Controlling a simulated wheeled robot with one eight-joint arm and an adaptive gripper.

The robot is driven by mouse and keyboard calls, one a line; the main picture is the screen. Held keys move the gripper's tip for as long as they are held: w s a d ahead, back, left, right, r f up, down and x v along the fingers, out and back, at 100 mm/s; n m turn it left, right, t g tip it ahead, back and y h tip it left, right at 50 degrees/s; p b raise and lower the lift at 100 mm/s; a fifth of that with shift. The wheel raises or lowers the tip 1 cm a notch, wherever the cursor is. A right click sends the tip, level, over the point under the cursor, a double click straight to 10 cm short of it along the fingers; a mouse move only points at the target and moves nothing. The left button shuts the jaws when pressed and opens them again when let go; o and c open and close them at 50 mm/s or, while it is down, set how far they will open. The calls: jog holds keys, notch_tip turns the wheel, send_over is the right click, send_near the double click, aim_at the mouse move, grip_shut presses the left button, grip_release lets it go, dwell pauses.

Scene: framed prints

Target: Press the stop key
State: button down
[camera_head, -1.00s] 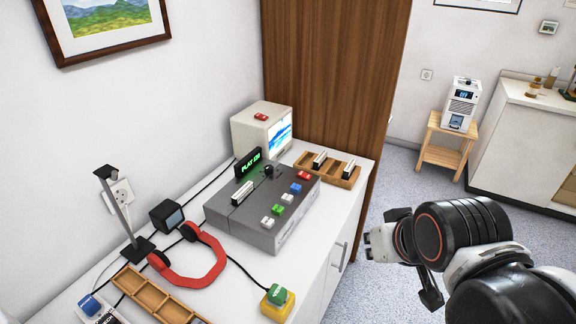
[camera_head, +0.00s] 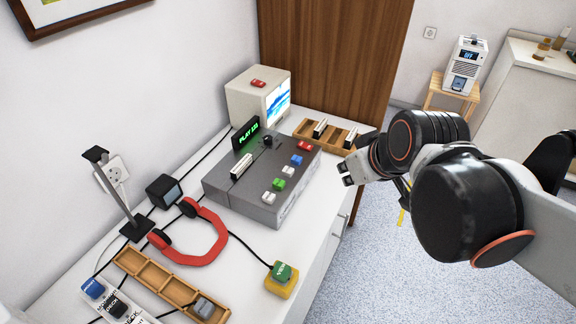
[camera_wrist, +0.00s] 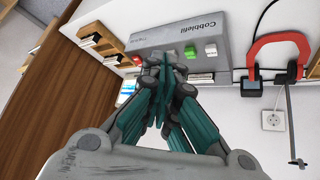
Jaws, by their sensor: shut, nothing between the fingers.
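A grey deck (camera_head: 240,196) stands on the white cabinet top. Along its right side runs a row of keys: a red key (camera_head: 305,146), a blue key (camera_head: 296,160), a white key (camera_head: 288,171), a green key (camera_head: 278,184) and another white key (camera_head: 268,197). I cannot read which one is marked stop. A small display (camera_head: 246,134) behind the deck shows green PLAY text. My gripper (camera_head: 347,174) is shut and empty, to the right of the deck and apart from the keys. In the wrist view my closed fingers (camera_wrist: 163,66) cover part of the key row.
A wooden rack (camera_head: 331,139) with upright pieces stands behind the deck, near my gripper. A beige monitor (camera_head: 250,100) is at the back. Red headphones (camera_head: 204,258), a yellow box with a green button (camera_head: 282,279) and a wooden tray (camera_head: 150,274) lie at the front.

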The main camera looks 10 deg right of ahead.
jog(key=w+a+n+y+p, duration=0.25)
jog(key=w+a+n, duration=0.3)
jog(key=w, duration=0.65)
jog(key=n+y+p, duration=0.2)
jog(key=n+p, duration=0.2)
jog(key=n, duration=0.4)
send_over(286, 171)
notch_tip(286, 171, down, 6)
jog(key=shift+f+m, duration=0.1)
jog(key=shift+m, duration=0.15)
jog(key=shift+f, duration=0.1)
notch_tip(286, 171, down, 9)
jog(key=b, duration=0.6)
jog(key=shift+r, duration=0.2)
jog(key=shift+f+b, duration=0.15)
jog(key=shift+b, duration=0.25)
jog(key=shift+f+b, duration=0.3)
